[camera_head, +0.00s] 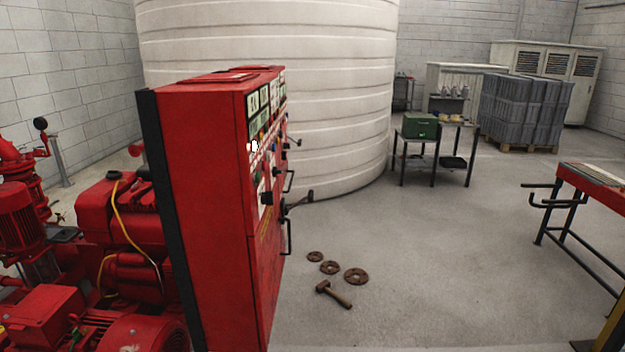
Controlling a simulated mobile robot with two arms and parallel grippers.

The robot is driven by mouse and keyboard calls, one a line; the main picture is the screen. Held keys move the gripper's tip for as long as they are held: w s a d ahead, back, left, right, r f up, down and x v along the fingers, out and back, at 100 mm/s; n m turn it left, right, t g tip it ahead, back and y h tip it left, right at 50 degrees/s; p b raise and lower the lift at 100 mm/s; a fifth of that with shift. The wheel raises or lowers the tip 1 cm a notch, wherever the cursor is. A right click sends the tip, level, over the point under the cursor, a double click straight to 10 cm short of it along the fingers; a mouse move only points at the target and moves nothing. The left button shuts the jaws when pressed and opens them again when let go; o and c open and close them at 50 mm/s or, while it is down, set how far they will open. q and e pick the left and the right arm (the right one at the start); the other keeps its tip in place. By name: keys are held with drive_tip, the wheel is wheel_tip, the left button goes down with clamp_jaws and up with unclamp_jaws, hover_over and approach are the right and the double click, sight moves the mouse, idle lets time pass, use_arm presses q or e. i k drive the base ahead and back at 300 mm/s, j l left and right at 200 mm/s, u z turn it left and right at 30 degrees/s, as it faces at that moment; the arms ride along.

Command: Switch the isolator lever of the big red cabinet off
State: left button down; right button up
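The big red cabinet (215,200) stands left of centre in the head view, seen mostly from its side. Its front panel (262,200) faces right and shows at a steep angle, with labels, small lights, switches and several dark handles. A dark lever-like part (298,202) sticks out from the front at mid height. Neither of my grippers is in view.
Several rusty flanges (356,275) and a hammer (334,294) lie on the floor right of the cabinet. Red pump machinery (120,240) fills the left. A white tank (340,100) stands behind. A red workbench (590,180) is at the right. The floor between is largely clear.

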sight(310, 197)
drive_tip(key=i+l, duration=0.2)
drive_tip(key=i, duration=0.3)
drive_tip(key=i+l, duration=0.15)
drive_tip(key=i, duration=0.4)
drive_tip(key=i+l, duration=0.2)
drive_tip(key=i, duration=0.3)
drive_tip(key=i+l, duration=0.15)
drive_tip(key=i, duration=0.4)
